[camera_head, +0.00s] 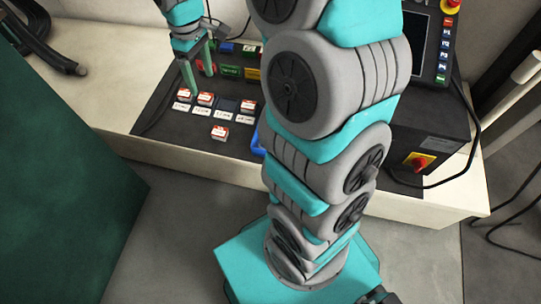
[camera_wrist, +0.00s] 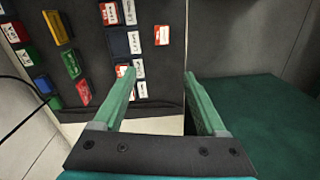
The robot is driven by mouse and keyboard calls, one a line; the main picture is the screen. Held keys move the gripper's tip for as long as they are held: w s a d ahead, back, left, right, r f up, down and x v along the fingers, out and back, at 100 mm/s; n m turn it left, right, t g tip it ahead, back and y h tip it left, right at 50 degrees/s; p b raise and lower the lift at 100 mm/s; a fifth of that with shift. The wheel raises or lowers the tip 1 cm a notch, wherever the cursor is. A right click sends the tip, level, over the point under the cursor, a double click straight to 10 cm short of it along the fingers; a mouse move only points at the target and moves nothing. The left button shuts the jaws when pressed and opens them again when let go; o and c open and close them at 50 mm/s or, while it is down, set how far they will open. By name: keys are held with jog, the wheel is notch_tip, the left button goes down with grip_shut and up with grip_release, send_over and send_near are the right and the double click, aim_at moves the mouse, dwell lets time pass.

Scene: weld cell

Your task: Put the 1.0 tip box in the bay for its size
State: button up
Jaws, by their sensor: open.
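A loose red-and-white tip box (camera_head: 219,132) lies on the dark mat in front of a row of bays. It also shows in the wrist view (camera_wrist: 162,35); its size print is too small to read. The row has white labels, and red-and-white boxes (camera_head: 205,99) sit in the other bays. One dark bay (camera_head: 227,104) is empty, directly behind the loose box; it also shows in the wrist view (camera_wrist: 119,42). My gripper (camera_head: 201,80) is open and empty, above the left end of the row. In the wrist view its fingers (camera_wrist: 157,75) hide part of that end.
Green, red, yellow and blue boxes (camera_head: 231,71) stand behind the row. A blue tray (camera_head: 257,140) is partly hidden by my arm. A dark machine with a red knob (camera_head: 418,162) stands at the right. The mat left of the loose box is clear.

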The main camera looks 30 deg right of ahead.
jog(key=s+d+r+m+g, duration=0.1)
jog(key=s+m, duration=0.6)
jog(key=s, duration=2.2)
jog(key=shift+s+d+r, duration=0.3)
jog(key=shift+d+r, duration=0.2)
jog(key=shift+r, duration=0.1)
